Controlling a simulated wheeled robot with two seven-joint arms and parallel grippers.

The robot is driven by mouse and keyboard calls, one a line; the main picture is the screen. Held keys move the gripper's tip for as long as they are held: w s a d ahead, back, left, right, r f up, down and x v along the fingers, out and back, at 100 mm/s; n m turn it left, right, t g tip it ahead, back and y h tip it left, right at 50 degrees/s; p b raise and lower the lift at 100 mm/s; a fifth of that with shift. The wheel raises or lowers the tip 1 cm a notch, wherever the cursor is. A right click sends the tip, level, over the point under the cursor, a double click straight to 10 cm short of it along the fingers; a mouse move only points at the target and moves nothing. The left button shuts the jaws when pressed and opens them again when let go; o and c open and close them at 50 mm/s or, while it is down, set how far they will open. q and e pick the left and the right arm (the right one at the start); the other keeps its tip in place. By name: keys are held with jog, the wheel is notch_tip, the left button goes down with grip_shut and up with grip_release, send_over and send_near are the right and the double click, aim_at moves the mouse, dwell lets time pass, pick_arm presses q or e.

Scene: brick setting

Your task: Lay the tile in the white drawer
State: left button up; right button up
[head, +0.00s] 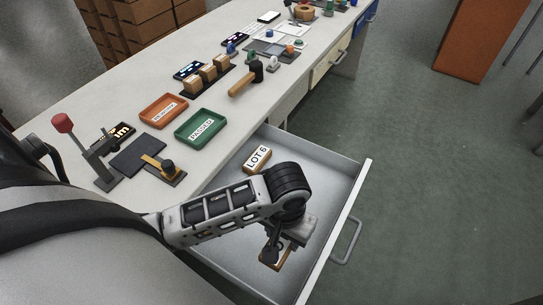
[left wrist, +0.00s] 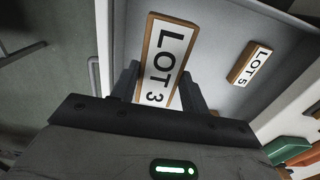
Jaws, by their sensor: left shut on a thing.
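The white drawer (head: 328,183) is pulled open from the table, and its bare inside also shows in the left wrist view (left wrist: 218,35). My left gripper (head: 277,249) is inside the drawer's outline, pointing down, shut on a wood-edged tile with a white face reading LOT 3 (left wrist: 165,55). In the head view the tile (head: 284,259) is partly hidden by the gripper. I cannot tell whether it touches the drawer floor. A second LOT tile (head: 257,158) lies in the drawer near the table side; it also shows in the left wrist view (left wrist: 250,64). My right gripper is not in view.
On the table stand a green PASSED tray (head: 201,127), an orange tray (head: 163,111), a red-knobbed lever press (head: 82,143) and a wooden-handled mallet (head: 246,79). The drawer's front handle (head: 347,243) faces open floor. The drawer floor between the two tiles and the front is clear.

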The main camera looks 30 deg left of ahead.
pick_arm(q)
jog(key=w+a+f+b, duration=0.1)
jog(key=w+f, duration=0.2)
jog(key=w, duration=0.1)
jog(key=w+f+b, duration=0.1)
jog(key=w+f, duration=0.2)
jog(key=w, duration=0.1)
jog(key=w+a+f, duration=0.1)
jog(key=w+f, duration=0.1)
jog(key=w, duration=0.2)
jog(key=shift+w+a+f+b, duration=0.15)
jog(key=shift+a+f+b, duration=0.2)
jog(key=shift+f+b, duration=0.05)
jog(key=shift+w+a+f, duration=0.1)
jog(key=shift+w+f, duration=0.3)
jog(key=shift+f, duration=0.1)
notch_tip(320, 180, down, 2)
jog(key=shift+w+f+b, duration=0.1)
jog(key=shift+f+b, duration=0.15)
jog(key=shift+b, duration=0.25)
jog(key=shift+f, duration=0.55)
jog(key=o, duration=1.1)
jog(key=shift+c, duration=0.2)
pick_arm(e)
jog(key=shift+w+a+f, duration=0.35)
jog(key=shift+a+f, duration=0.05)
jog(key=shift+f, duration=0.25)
